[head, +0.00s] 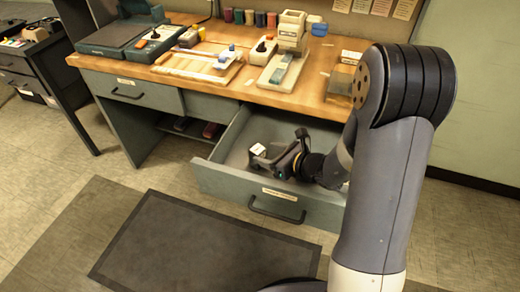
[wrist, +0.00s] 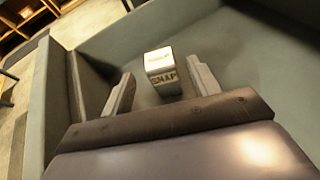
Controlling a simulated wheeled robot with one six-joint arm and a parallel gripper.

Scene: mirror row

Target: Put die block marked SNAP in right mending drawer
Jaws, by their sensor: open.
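The die block (head: 258,149) is small and pale and is inside the open right drawer (head: 278,202). In the wrist view the block (wrist: 160,62) shows dark lettering that reads SNAP on its near face. My gripper (head: 276,150) reaches down into the drawer with its jaws open. In the wrist view the block is between the two fingertips of my gripper (wrist: 162,85), closer to the right finger. I cannot tell whether a finger touches it, and its underside is hidden.
The wooden bench top (head: 215,80) above the drawer carries presses, tools and a row of spools (head: 250,18). The left drawer (head: 131,93) is shut. A dark mat (head: 205,245) lies on the floor in front. The drawer's walls stand close around my gripper.

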